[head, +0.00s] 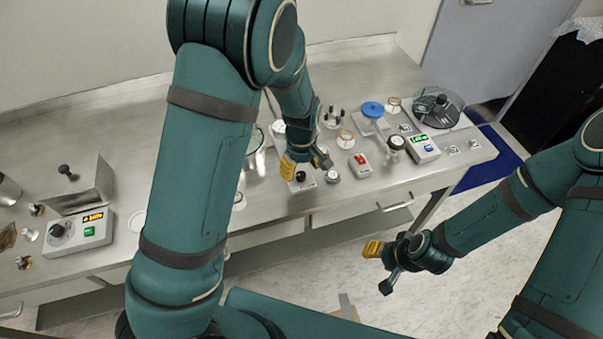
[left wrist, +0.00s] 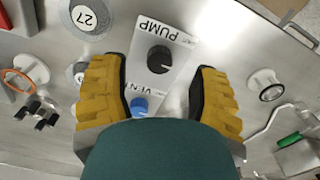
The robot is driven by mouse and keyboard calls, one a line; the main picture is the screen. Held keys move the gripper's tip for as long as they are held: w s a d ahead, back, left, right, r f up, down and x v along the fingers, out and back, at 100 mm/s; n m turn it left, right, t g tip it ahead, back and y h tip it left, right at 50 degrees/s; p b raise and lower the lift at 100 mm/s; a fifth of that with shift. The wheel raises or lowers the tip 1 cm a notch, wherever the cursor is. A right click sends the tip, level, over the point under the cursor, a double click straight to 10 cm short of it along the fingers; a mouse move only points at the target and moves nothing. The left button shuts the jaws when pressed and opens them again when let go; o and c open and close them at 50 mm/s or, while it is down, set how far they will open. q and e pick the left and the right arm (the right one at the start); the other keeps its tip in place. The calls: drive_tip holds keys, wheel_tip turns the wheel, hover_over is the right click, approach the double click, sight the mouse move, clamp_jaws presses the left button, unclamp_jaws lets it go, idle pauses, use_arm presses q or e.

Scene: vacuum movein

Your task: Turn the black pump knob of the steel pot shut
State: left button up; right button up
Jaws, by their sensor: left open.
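The black pump knob (left wrist: 159,58) sits on a pale plate (left wrist: 180,48) marked PUMP in the left wrist view. A blue knob (left wrist: 140,105) marked VENT is on the same plate, nearer my wrist. My left gripper (left wrist: 163,68) is open, with one yellow-padded finger on each side of the plate and clear gaps to the black knob. In the head view my left gripper (head: 306,161) is low over the bench, by the black knob (head: 300,176). My right gripper (head: 380,267) is open and empty, over the floor before the bench.
A red device (head: 359,163) and a white box with a green display (head: 422,149) stand to the right. Another control box (head: 78,232) is at the left. The bench's front edge runs close to my left gripper.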

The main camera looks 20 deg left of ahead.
sight(301, 176)
use_arm(q)
wheel_tip(301, 176, up, 8)
drive_tip(key=shift+r, duration=0.25)
drive_tip(key=shift+s, duration=0.1)
idle(0.4)
